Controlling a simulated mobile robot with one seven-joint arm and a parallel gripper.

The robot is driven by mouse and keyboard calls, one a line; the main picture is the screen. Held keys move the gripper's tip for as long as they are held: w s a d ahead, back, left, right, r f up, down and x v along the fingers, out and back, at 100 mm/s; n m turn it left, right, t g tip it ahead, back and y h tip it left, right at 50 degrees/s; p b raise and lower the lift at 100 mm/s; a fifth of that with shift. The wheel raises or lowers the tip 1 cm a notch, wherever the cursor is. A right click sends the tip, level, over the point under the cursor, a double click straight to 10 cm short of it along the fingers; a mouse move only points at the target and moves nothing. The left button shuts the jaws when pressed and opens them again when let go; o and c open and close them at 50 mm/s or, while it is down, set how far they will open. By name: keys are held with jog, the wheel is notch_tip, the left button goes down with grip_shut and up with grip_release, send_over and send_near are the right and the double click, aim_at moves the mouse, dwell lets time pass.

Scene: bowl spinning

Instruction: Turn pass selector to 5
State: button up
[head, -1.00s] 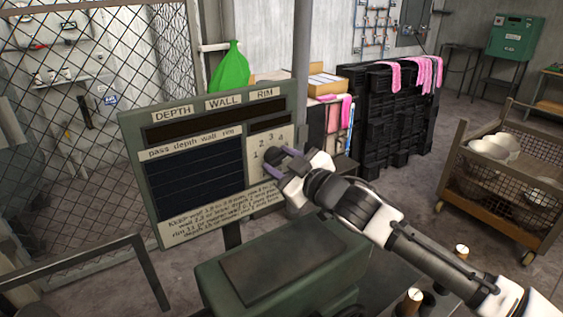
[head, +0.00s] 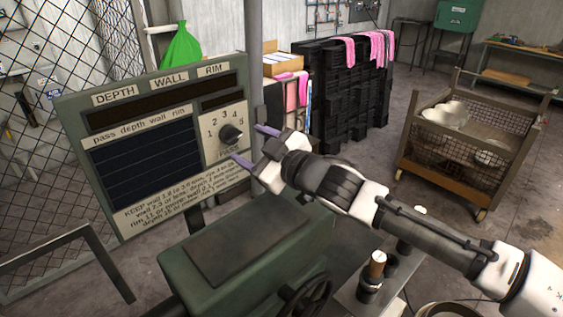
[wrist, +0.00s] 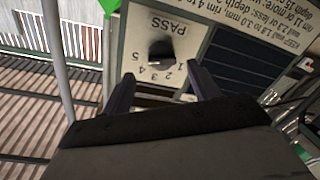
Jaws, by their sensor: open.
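The pass selector is a black knob (head: 231,133) on a pale plate (head: 213,150) at the right of the green panel. Numbers 1 to 5 arc over it, with 5 at the right, and PASS is printed below. In the wrist view the plate is upside down and the knob (wrist: 160,52) lies just beyond the fingertips, roughly between them. Which number the knob points to is too small to tell. My gripper (head: 249,144) is open and empty, its purple fingers to the right of the knob and apart from it. It also shows in the wrist view (wrist: 160,78).
The panel (head: 70,150) carries DEPTH, WALL and RIM labels and a dark table. A green machine housing (head: 245,240) stands below my arm. A pole (head: 254,60) rises behind the panel. A cart with bowls (head: 460,150) and black crates (head: 350,105) stand farther back.

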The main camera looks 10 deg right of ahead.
jog(key=v, duration=0.9)
jog(key=shift+b, duration=0.35)
jog(key=shift+d, duration=0.1)
